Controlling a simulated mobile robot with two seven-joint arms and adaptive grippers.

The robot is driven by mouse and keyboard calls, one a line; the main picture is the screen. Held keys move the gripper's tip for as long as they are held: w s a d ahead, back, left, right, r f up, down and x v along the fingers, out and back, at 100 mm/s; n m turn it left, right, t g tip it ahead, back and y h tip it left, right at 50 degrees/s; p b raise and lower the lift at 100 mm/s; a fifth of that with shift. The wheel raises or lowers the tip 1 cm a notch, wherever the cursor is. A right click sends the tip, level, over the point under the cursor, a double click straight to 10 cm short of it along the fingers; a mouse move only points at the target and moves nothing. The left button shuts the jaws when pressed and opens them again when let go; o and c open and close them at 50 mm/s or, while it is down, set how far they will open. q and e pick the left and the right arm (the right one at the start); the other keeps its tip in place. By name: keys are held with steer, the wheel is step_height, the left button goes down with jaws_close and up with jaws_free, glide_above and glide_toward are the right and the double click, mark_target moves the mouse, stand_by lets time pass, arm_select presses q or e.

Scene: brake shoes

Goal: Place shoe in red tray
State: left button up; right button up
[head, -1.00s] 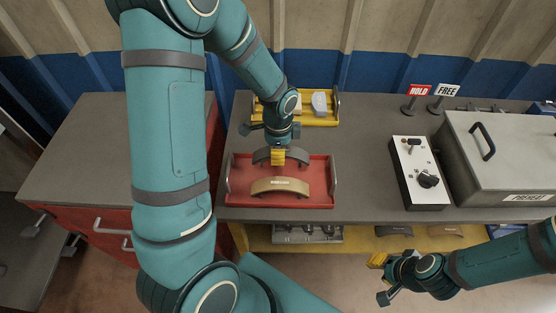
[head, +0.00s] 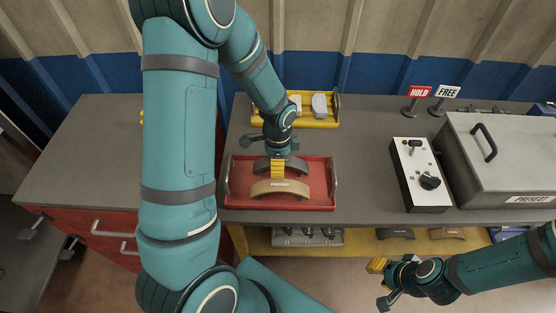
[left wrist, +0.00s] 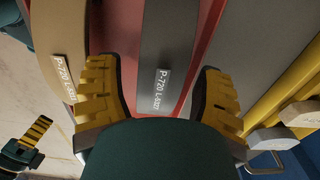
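The red tray (head: 230,185) stands on the bench with a tan shoe (head: 280,188) near its front and a dark grey shoe (head: 294,166) behind it. My left gripper (head: 278,168) is over the dark shoe. In the left wrist view, my left gripper's (left wrist: 160,95) two yellow fingers stand apart on either side of the dark shoe (left wrist: 163,60), with gaps between it and the fingers. The tan shoe (left wrist: 62,50) lies beyond the left finger. My right gripper (head: 377,266) hangs in front of the bench; its finger opening is unclear.
A yellow tray (head: 318,123) with pale blocks is behind the red tray. A control box (head: 419,175) and a large grey oven-like box (head: 505,160) stand right. HOLD (head: 420,92) and FREE (head: 447,92) signs are behind. More shoes lie on the lower shelf (head: 360,240).

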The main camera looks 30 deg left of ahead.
arm_select(q)
steer(key=shift+r, duration=0.2)
step_height(320, 180, up, 12)
steer(key=p, duration=0.2)
steer(key=shift+p, duration=0.4)
